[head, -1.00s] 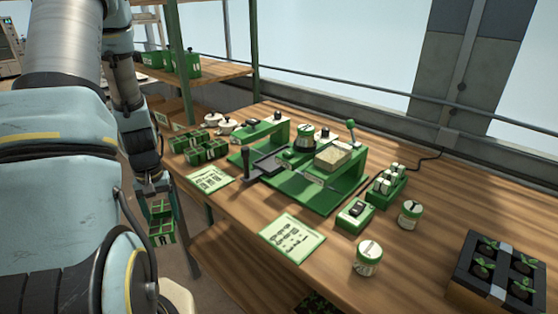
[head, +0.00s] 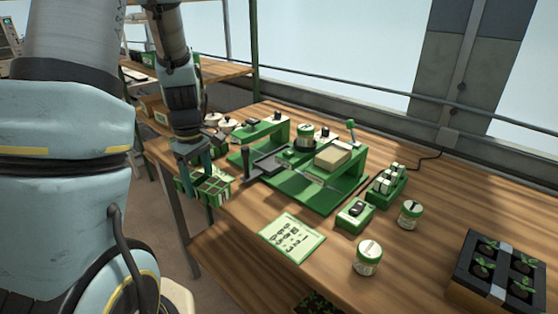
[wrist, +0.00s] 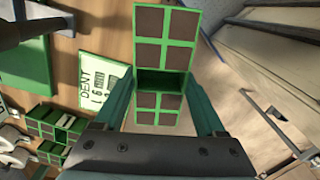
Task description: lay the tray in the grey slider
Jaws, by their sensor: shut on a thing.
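The tray (head: 214,188), green with brown-filled cells, hangs in my gripper (head: 200,170) by the left edge of the bench. In the wrist view, the tray (wrist: 166,52) lies between the two fingers of my gripper (wrist: 164,95), which are shut on its middle. The grey slider (head: 266,163) is a dark flat plate on the left side of the green seeder (head: 312,192). It looks empty and lies to the right of the tray, apart from it.
Other green trays (wrist: 50,130) show at lower left in the wrist view; my arm mostly hides them in the head view. A printed card (head: 292,238) lies in front of the seeder. Jars (head: 368,257) and a seedling box (head: 495,272) stand to the right.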

